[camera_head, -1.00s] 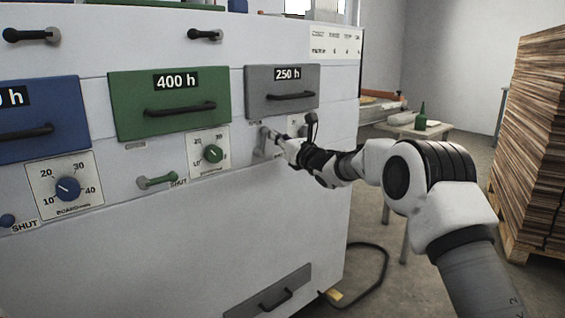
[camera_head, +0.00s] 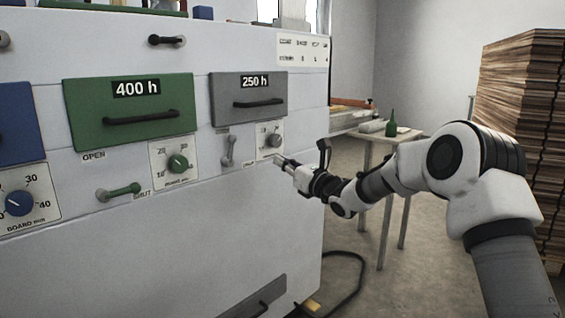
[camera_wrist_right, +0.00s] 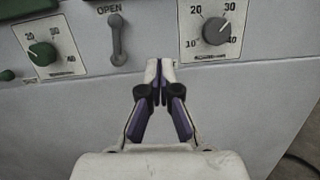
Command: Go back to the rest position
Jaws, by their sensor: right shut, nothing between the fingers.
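My right gripper (camera_head: 280,161) is shut and empty in front of the machine's white face, below and beside the grey lever and the grey dial. In the right wrist view its fingertips (camera_wrist_right: 160,66) are together, apart from the lever (camera_wrist_right: 117,40) and the dial (camera_wrist_right: 217,31). The grey lever (camera_head: 229,150) stands roughly upright under the grey 250 h drawer (camera_head: 248,98); in the wrist view its upper end is by the word OPEN. My left gripper is not in view.
The green 400 h drawer (camera_head: 130,112) and a green lever (camera_head: 119,192) are on the machine's face at left. A stack of boards (camera_head: 520,110) is at right. Open floor lies between.

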